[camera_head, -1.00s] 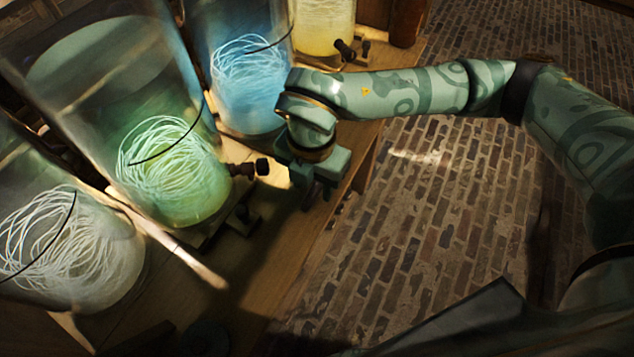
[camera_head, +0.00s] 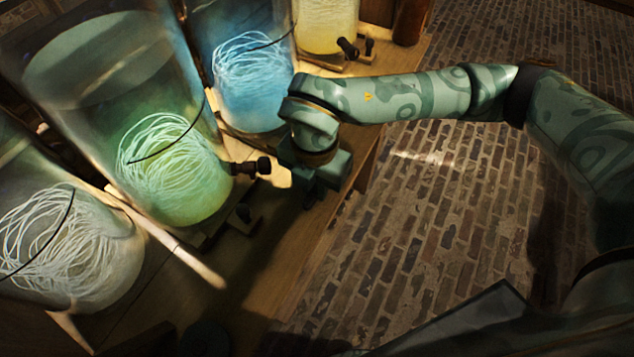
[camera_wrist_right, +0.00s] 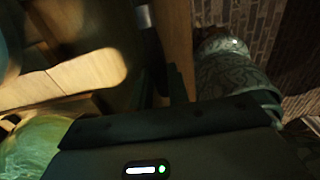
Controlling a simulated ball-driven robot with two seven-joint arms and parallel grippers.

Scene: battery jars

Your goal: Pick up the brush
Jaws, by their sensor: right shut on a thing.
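My right gripper (camera_head: 312,192) points down over the bench's front edge, in front of the blue jar. In the right wrist view its dark fingers (camera_wrist_right: 174,88) show only as dim shapes. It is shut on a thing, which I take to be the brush. The brush itself is hidden or lost in the shadow, and I cannot make out its shape in either view. I cannot tell whether it touches the bench. My left gripper is not in view.
Large glass jars with coiled wire stand along the wooden bench (camera_head: 262,262): a white one (camera_head: 75,250), a green one (camera_head: 175,170), a blue one (camera_head: 250,80) and a yellow one (camera_head: 325,25). Dark terminals (camera_head: 250,167) stick out towards my gripper. The brick floor (camera_head: 430,220) is clear.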

